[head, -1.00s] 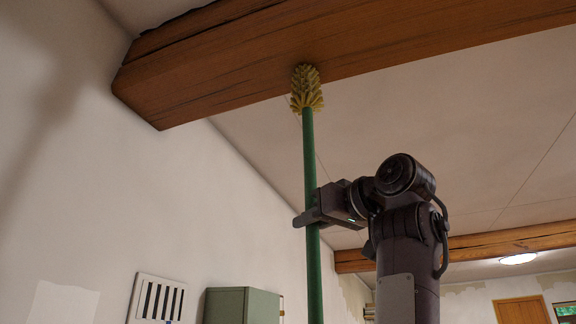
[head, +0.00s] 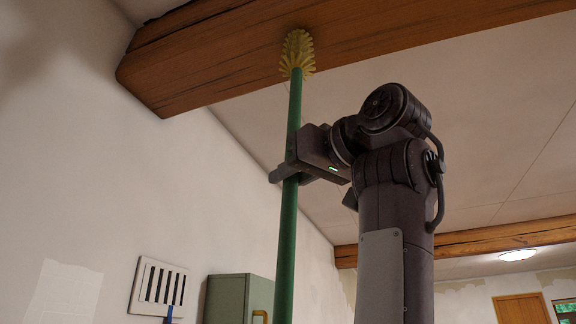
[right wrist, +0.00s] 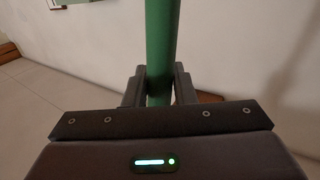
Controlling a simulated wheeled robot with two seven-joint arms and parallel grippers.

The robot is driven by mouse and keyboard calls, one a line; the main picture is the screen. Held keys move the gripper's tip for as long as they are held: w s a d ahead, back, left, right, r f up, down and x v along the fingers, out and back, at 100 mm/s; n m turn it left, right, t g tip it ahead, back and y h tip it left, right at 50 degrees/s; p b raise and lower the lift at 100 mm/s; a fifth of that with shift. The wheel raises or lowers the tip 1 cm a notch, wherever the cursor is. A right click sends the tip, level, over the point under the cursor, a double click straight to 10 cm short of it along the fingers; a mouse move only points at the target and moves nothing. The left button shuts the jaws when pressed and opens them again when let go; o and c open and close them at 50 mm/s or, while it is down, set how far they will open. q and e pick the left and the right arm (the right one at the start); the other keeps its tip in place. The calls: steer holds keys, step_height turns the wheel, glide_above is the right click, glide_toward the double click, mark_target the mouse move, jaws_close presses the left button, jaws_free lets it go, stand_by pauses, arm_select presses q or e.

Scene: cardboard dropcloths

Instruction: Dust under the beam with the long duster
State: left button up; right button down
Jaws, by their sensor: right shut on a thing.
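The long duster has a green pole (head: 287,215) and a yellowish bristled head (head: 297,52). It stands nearly upright, with its head overlapping the lower part of the wooden beam (head: 215,58) in the head view. I cannot tell whether the bristles touch the beam. My right gripper (head: 283,172) is shut on the green pole, some way below the bristles. In the right wrist view the pole (right wrist: 160,45) passes between the two fingers (right wrist: 158,88). The pole's lower end is out of view. My left gripper is not in view.
A pale wall (head: 70,190) is at the left, with a slotted vent (head: 158,288) and a grey-green cabinet (head: 240,290) low down. A second beam (head: 460,243), a ceiling lamp (head: 517,254) and a wooden door (head: 521,308) are farther off. The ceiling between the beams is clear.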

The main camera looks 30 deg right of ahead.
steer(key=s+a, duration=0.1)
steer(key=a, duration=0.5)
steer(key=w+d+p, duration=0.5)
steer(key=w+d, duration=0.7)
steer(key=s+a+b, duration=0.3)
steer(key=s+a, duration=0.5)
steer(key=a, duration=0.2)
steer(key=shift+s+r, duration=0.2)
steer(key=shift+s, duration=0.2)
steer(key=shift+b, duration=0.3)
